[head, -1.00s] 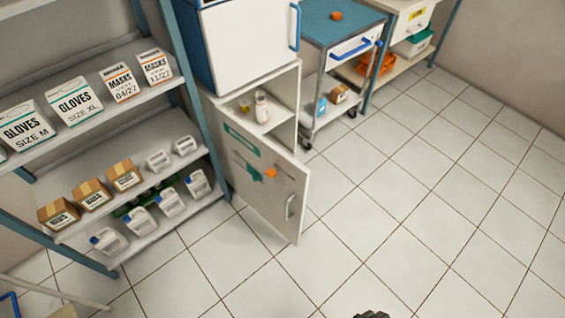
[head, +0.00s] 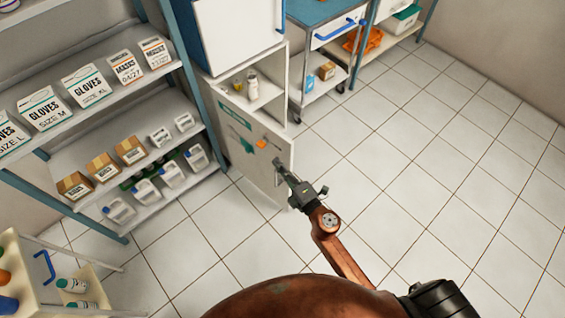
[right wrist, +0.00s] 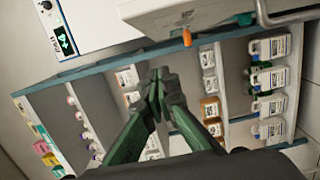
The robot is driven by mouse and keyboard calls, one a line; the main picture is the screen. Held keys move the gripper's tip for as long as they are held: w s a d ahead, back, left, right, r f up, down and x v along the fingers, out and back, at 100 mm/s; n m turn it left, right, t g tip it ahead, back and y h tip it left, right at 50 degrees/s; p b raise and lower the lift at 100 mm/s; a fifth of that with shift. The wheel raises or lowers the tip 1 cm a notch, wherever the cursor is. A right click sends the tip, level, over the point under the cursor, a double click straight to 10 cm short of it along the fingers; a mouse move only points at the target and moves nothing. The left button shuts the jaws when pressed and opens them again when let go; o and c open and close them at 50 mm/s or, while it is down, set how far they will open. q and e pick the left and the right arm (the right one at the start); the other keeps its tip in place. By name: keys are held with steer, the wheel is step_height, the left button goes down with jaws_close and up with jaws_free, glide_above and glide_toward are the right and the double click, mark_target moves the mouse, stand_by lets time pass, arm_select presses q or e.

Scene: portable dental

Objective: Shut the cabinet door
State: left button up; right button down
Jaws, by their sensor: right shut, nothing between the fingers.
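The cabinet door (head: 250,162) stands open in the head view, swung out from the lower part of the white cabinet (head: 289,62). It has a green label, a teal mark and an orange item on its face. My right gripper (head: 280,166) is shut and empty. In the head view it overlaps the door's free edge near the handle; I cannot tell whether it touches. In the right wrist view its fingers (right wrist: 158,80) are together, and the door (right wrist: 160,12) shows at the top with its handle (right wrist: 264,14). My left gripper is not in view.
Shelving (head: 160,85) with gloves, masks, cartons and bottles stands left of the door. A blue-topped trolley (head: 318,12) stands right of the cabinet. Bottles stand on the cabinet's inner shelf. A small cart (head: 30,262) is at the lower left. Tiled floor to the right is clear.

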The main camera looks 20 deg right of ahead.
mark_target(276, 144)
steer(key=w, duration=0.3)
steer(key=w+d, duration=0.1)
steer(key=w, duration=0.1)
steer(key=w+d, duration=0.1)
steer(key=w, duration=0.2)
steer(key=shift+w+b, duration=0.3)
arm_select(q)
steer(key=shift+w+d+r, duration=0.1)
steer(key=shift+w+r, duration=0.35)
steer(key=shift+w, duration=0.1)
arm_select(e)
steer(key=shift+d, duration=0.1)
